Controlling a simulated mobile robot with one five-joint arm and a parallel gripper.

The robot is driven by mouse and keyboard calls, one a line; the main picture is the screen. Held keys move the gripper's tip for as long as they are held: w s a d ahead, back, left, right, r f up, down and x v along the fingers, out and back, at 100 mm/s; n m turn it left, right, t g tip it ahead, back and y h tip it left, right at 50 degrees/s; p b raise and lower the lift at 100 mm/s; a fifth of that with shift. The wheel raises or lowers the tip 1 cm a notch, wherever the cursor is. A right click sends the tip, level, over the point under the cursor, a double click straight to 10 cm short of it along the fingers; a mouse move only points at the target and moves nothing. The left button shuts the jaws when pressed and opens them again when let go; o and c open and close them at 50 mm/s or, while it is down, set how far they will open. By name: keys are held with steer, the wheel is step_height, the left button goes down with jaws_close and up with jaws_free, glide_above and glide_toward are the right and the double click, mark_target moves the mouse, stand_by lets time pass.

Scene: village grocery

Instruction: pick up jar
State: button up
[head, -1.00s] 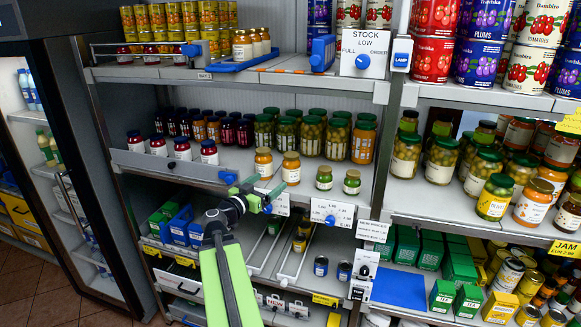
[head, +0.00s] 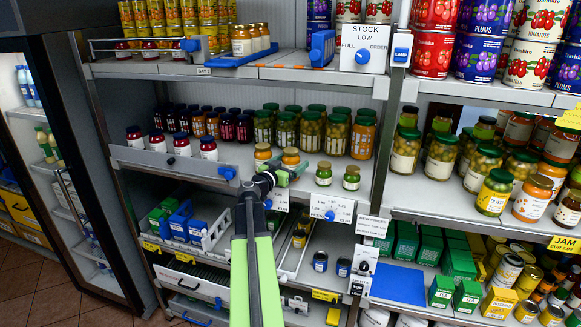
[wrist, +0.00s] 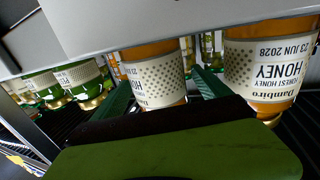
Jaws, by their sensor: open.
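Two orange honey jars with pale labels and gold lids stand at the front of the middle shelf in the head view, a left one (head: 262,154) and a right one (head: 291,157). My gripper (head: 289,172) is open just in front of the right one and covers its lower part. In the wrist view, which is upside down, the green fingers (wrist: 167,92) lie on either side of the middle honey jar (wrist: 155,75). The other honey jar (wrist: 268,65) is outside the fingers, close to one of them. Contact cannot be told.
Two small green jars (head: 324,174) stand to the right on the same shelf; green jars (wrist: 75,83) also show in the wrist view. Taller jars (head: 310,132) stand in a row behind. The shelf's front edge carries price tags (head: 331,208). A blue-knobbed rail (head: 180,165) lies to the left.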

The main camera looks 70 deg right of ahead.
steer(key=x, duration=0.2)
steer(key=shift+d, duration=0.35)
steer(key=shift+s+a, duration=0.1)
steer(key=shift+a, duration=0.05)
steer(key=shift+c, duration=1)
jaws_close()
